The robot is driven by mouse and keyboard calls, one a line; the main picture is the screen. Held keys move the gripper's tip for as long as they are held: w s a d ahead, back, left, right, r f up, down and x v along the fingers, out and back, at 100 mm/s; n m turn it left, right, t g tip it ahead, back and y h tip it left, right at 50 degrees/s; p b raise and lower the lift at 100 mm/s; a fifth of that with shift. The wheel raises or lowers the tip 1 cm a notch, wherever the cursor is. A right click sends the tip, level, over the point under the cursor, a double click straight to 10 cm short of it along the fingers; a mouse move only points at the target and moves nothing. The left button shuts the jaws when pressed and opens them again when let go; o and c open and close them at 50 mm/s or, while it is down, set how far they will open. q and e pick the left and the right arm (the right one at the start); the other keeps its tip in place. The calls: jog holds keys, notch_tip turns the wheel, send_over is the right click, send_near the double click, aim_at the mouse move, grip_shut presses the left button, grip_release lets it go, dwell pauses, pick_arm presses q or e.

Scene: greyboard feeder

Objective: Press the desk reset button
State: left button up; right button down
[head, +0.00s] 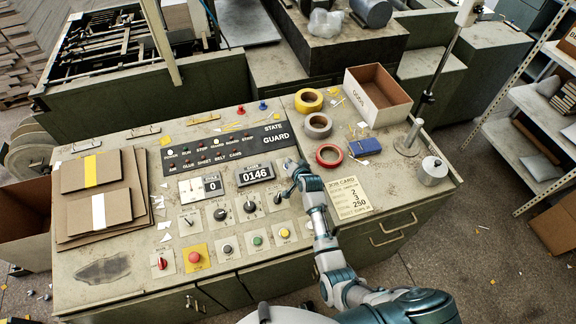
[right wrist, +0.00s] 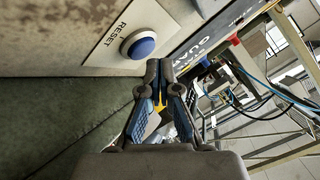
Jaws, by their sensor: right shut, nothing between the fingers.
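The blue reset button (right wrist: 140,45) shows in the right wrist view, in a white collar on a pale plate marked RESET. My right gripper (right wrist: 159,68) is shut and empty. Its fingertips appear just below and to the right of the button in that view; I cannot tell the exact gap. In the head view my right gripper (head: 289,180) is over the control desk (head: 130,240), right of the 0146 counter (head: 256,174) and left of the job card. The reset button cannot be made out there, likely behind the gripper. My left gripper is not in view.
Other knobs and buttons, including a red one on a yellow plate (head: 196,257), lie left of the gripper. A job card (head: 349,198), red tape roll (head: 329,155) and open carton (head: 390,112) are to the right. Cardboard sheets (head: 92,210) lie at the left.

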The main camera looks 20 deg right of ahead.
jog(key=shift+d+f, duration=0.1)
jog(key=shift+f, duration=0.15)
jog(key=shift+w+f+b, duration=0.15)
jog(key=shift+f+b, duration=0.15)
jog(key=shift+f, duration=0.2)
dwell(0.6)
dwell(0.3)
jog(key=shift+s+r+p, duration=0.25)
jog(key=shift+r+p, duration=0.65)
jog(key=shift+p, duration=0.3)
jog(key=r+p, duration=0.2)
jog(key=p, duration=0.1)
jog(key=s+r+p, duration=0.1)
jog(key=r+p, duration=0.1)
jog(key=p, duration=0.1)
jog(key=shift+s+r, duration=0.1)
jog(key=shift+r, duration=0.3)
